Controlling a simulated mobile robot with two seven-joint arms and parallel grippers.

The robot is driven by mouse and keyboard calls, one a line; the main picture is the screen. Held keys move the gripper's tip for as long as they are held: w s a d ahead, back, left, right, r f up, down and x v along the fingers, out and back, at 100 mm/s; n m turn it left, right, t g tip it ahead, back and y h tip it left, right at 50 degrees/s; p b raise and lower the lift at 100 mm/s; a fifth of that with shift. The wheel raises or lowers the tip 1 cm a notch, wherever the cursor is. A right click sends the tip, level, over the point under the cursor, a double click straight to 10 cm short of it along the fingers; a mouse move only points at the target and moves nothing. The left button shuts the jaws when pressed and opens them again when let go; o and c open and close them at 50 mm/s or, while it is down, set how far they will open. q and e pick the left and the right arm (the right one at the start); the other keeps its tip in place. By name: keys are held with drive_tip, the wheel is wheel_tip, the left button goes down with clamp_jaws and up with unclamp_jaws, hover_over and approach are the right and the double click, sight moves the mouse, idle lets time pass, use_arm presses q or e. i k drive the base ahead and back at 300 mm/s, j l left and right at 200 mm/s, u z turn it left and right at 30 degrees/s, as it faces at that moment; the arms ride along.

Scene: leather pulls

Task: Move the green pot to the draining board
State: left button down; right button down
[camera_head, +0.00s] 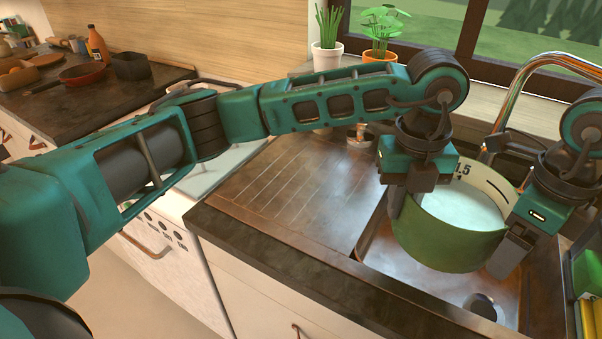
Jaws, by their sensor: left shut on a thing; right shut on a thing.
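The green pot (445,240) is held over the sink (385,262) at the right, roughly upright. Its pale inside shows, with dark marks on the inner wall. My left gripper (398,205) is shut on the pot's left side. My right gripper (510,252) is shut on the pot's right side. The exact grip points are partly hidden by the gripper bodies. The draining board (285,185), with grooves, lies left of the sink, and my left arm passes above its back part.
A curved metal tap (520,85) stands behind the sink. Two potted plants, one in a white pot (327,58) and one in an orange pot (380,55), stand on the windowsill. A small item (359,138) is behind the draining board, whose visible surface is clear. Colourful items (588,285) are at the right edge.

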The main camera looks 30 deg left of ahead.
sight(295, 193)
drive_tip(key=j, duration=1.5)
drive_tip(key=i, duration=0.05)
